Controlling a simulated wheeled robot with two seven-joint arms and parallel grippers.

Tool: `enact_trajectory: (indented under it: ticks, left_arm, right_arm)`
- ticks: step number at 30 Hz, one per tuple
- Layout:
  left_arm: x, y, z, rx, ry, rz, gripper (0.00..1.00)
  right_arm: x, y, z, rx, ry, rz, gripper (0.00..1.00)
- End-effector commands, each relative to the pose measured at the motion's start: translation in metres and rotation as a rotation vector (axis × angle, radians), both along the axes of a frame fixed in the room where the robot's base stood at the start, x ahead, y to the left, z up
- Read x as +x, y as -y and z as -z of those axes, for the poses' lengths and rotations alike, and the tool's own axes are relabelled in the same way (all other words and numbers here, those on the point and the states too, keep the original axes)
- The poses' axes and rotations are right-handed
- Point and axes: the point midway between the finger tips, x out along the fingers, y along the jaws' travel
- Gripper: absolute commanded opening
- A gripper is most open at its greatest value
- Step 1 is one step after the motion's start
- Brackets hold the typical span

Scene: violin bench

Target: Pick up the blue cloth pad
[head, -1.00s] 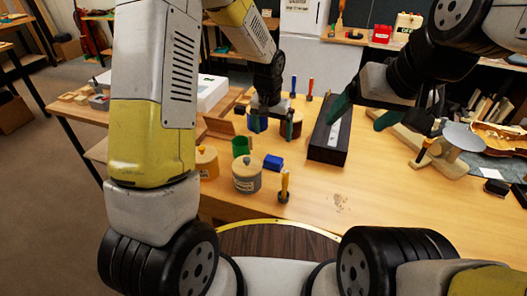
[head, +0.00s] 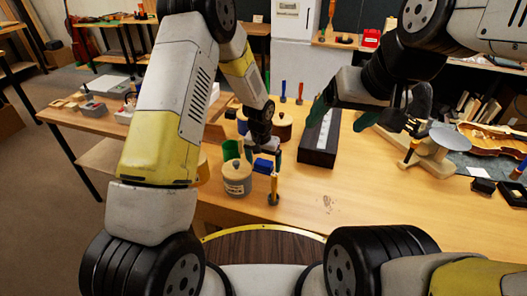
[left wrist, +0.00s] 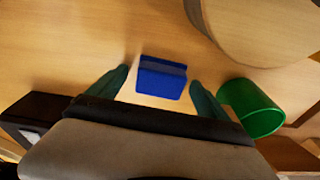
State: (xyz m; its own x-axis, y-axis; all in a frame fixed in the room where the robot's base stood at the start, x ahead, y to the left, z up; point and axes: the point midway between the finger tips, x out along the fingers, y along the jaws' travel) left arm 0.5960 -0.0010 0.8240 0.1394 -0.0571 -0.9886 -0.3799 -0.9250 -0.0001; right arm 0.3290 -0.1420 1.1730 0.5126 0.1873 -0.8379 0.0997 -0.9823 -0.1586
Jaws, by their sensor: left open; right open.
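The blue cloth pad (head: 263,165) lies on the wooden bench, just behind and right of a grey lidded pot. In the left wrist view the pad (left wrist: 162,78) shows as a small blue block, flat on the bench. My left gripper (head: 264,153) is open above the pad. In the left wrist view its two dark green fingers (left wrist: 160,90) stand apart on either side of the pad, with clear gaps. Whether the fingertips reach down to pad height I cannot tell.
The green cup (head: 231,150) stands close left of the pad, near one left finger in the wrist view. The grey pot (head: 237,178) and an orange-handled tool (head: 273,188) stand in front. The long black box (head: 320,138) lies to the right.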

Motion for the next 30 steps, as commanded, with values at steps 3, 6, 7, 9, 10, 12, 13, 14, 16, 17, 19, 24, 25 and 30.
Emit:
enact_trajectory:
  ticks: [3,6,7,9,10,12,13,14,16,17,19,24,25,30]
  left_arm:
    - [0.000,0.000,0.000,0.000,0.000,0.000,0.89]
    - [0.000,0.000,0.000,0.000,0.000,0.000,0.79]
    - [0.000,0.000,0.000,0.000,0.000,0.000,0.73]
    - [0.000,0.000,0.000,0.000,0.000,0.000,0.60]
    - [0.000,0.000,0.000,0.000,0.000,0.000,0.54]
    - [0.000,0.000,0.000,0.000,0.000,0.000,0.40]
    - [0.000,0.000,0.000,0.000,0.000,0.000,0.34]
    - [0.000,0.000,0.000,0.000,0.000,0.000,0.28]
    - [0.000,0.000,0.000,0.000,0.000,0.000,0.24]
    - [0.000,0.000,-0.001,0.000,0.000,0.000,0.24]
    - [0.000,0.000,-0.001,0.000,0.000,0.000,0.24]
    - [0.001,0.000,-0.008,0.000,0.002,-0.001,0.24]
    - [0.001,0.000,-0.012,0.000,0.002,-0.001,0.24]
    - [0.001,0.000,-0.045,-0.001,0.005,0.000,0.24]
  right_arm:
    - [0.000,0.000,0.000,0.000,0.000,0.000,0.82]
    - [0.000,0.000,0.000,0.000,0.000,0.000,0.82]
    - [0.000,0.000,0.000,0.000,0.000,0.000,0.82]
    - [0.000,0.000,0.000,0.000,0.000,0.000,0.82]
    - [0.000,0.000,0.000,0.000,0.000,0.000,0.82]
    - [0.000,0.000,0.000,0.000,0.000,0.000,0.82]
    - [0.000,0.000,0.000,0.000,0.000,0.000,0.82]
    - [0.000,0.000,0.000,0.000,0.000,0.000,0.82]
    - [0.000,0.000,0.000,0.000,0.000,0.000,0.82]
    - [0.000,0.000,0.000,0.000,0.000,0.000,0.82]
    - [0.000,0.000,0.000,0.000,0.000,0.000,0.82]
    - [0.000,0.000,0.000,0.000,0.000,0.000,0.82]
    - [0.000,0.000,0.000,0.000,0.000,0.000,0.82]
    - [0.000,0.000,0.000,0.000,0.000,0.000,0.82]
